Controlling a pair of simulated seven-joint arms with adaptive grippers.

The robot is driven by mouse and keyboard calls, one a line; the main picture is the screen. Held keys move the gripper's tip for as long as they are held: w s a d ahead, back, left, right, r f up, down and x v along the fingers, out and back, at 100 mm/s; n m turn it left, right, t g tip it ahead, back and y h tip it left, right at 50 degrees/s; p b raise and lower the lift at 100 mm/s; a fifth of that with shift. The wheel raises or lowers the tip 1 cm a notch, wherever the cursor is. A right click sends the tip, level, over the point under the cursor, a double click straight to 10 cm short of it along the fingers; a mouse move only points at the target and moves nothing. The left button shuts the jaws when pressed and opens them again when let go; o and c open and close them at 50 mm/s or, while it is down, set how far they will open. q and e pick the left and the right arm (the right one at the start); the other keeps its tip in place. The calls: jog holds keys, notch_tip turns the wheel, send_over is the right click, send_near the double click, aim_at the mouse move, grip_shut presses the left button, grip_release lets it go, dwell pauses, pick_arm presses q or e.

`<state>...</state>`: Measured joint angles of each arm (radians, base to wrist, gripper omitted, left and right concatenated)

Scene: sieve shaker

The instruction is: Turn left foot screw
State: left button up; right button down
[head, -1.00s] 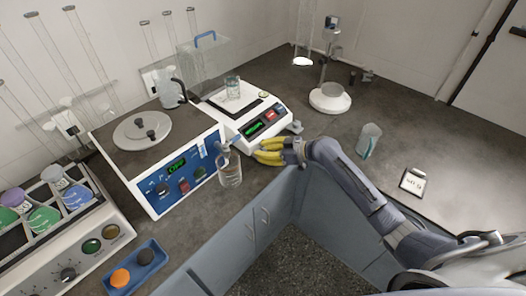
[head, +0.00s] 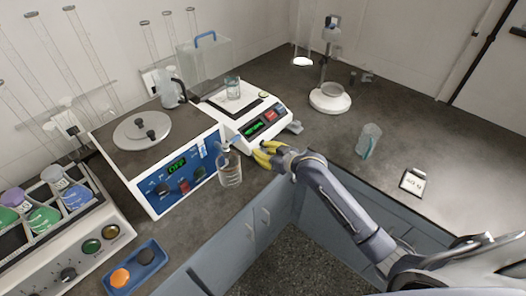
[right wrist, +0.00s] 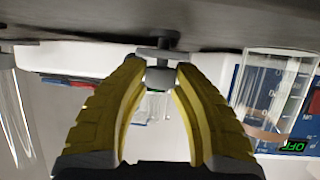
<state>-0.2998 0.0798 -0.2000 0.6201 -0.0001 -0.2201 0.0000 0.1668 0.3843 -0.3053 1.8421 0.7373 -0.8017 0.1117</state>
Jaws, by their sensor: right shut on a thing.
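The white balance (head: 233,117) with a green display stands on the bench, a glass beaker (head: 233,88) on its pan. My right gripper (head: 263,155), with yellow fingers, is at the balance's front edge, low by its left front foot. In the head view the fingers hide this screw. The right foot (head: 295,127) shows at the balance's right corner. My left gripper is not in view.
A glass beaker (head: 369,137) and a small card (head: 412,183) are on the right. The bench between them and the balance is mostly clear.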

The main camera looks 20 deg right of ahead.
jog(key=shift+h, duration=0.3)
dwell(0.4)
jog(key=c, duration=1.1)
grip_release()
jog(key=v, duration=1.2)
jog(key=shift+f, duration=0.1)
